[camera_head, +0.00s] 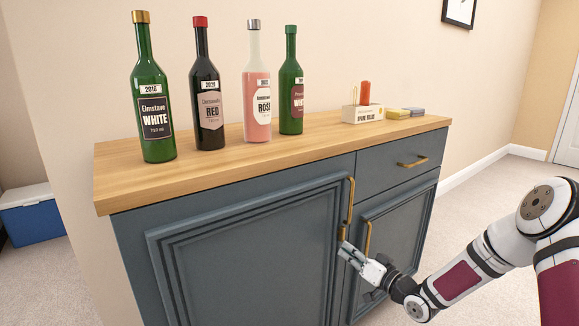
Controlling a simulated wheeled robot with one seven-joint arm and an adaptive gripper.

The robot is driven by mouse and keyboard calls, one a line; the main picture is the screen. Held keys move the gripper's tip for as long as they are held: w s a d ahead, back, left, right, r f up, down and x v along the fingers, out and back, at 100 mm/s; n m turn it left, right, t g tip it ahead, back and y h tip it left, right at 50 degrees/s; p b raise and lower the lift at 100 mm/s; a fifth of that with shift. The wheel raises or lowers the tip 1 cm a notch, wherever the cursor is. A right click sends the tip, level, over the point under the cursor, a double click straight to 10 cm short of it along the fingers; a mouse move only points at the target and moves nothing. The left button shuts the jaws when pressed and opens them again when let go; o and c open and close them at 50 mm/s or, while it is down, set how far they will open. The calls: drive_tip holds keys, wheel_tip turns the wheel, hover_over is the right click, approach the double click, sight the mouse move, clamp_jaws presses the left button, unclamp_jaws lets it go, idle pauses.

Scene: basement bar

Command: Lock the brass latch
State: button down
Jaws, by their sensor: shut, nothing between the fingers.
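The blue-grey cabinet has a large left door (250,255) and a smaller right door (397,235). A small brass piece (343,232), probably the latch, shows at the right edge of the left door, just below that door's long brass handle (351,190). It is too small to tell whether it is locked. My gripper (344,250) is shut and empty, its fingertips just below the brass piece in the picture. I cannot tell whether they touch it. The gripper covers part of the cabinet front.
Several wine bottles, including a green one (151,100), stand on the wooden top (220,165). A small box (362,113) and sponge-like blocks (398,113) sit farther right. A brass handle (367,238) is on the right door, below a drawer (400,163). Carpet (490,200) is clear at right.

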drive_tip(key=shift+s+a+r+y, duration=0.1)
drive_tip(key=shift+a+r+y, duration=0.1)
drive_tip(key=shift+a+r, duration=0.35)
drive_tip(key=shift+s+a+r+y, duration=0.1)
drive_tip(key=shift+a+r+y, duration=0.1)
drive_tip(key=shift+a, duration=0.55)
drive_tip(key=shift+s+a+r, duration=0.15)
drive_tip(key=shift+s+r, duration=0.1)
drive_tip(key=shift+s, duration=0.05)
drive_tip(key=shift+s+a+f, duration=0.1)
drive_tip(key=shift+s+f, duration=0.15)
drive_tip(key=v, duration=0.6)
drive_tip(key=shift+a, duration=0.1)
drive_tip(key=shift+r, duration=0.1)
